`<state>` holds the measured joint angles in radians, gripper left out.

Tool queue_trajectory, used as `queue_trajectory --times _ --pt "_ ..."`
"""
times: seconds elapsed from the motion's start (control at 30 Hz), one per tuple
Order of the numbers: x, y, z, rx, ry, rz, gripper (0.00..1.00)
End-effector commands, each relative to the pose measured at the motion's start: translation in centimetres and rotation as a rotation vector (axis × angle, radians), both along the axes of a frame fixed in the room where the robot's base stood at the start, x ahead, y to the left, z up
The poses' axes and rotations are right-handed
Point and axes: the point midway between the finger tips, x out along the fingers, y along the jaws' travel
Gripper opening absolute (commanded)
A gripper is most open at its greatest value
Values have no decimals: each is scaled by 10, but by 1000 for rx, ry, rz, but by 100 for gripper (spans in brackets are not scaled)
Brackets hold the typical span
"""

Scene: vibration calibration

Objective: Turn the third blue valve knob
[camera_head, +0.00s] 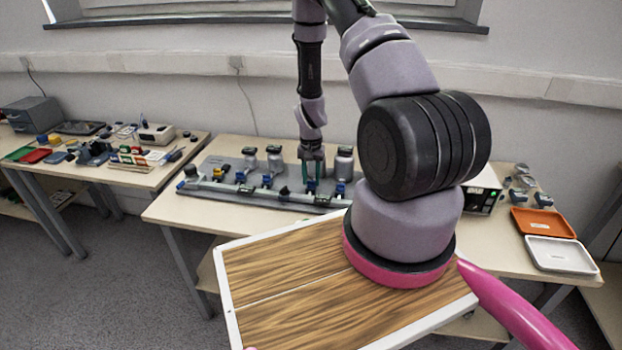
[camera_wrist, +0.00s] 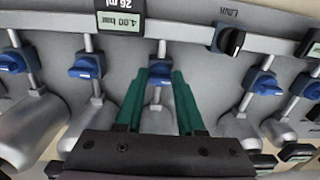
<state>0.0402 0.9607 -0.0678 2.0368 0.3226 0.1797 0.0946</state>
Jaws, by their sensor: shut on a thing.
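A row of blue valve knobs runs along a grey pipe on the bench rig. In the wrist view, the middle blue knob (camera_wrist: 160,72) sits between my green fingertips, with two blue knobs on either side of it. My gripper (camera_wrist: 161,76) is shut on this knob; the fingers partly cover its sides. In the head view, my gripper (camera_head: 312,180) reaches down to the same blue knob (camera_head: 312,187) from above. Neighbouring blue knobs (camera_wrist: 86,66) and (camera_wrist: 262,83) stand clear of the fingers.
Metal cylinders (camera_wrist: 33,125) stand along the row. Orange (camera_head: 542,223) and white (camera_head: 561,255) trays lie at the right. My arm hides part of the bench.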

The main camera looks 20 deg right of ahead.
Motion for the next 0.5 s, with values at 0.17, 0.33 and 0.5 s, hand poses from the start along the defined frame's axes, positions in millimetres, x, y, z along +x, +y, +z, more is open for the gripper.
queue_trajectory --times 0.17,0.33,0.5 --pt "1 0 0 -1 -2 7 0" --pt "1 0 0 -1 -2 6 0" --pt "1 0 0 -1 -2 6 67"
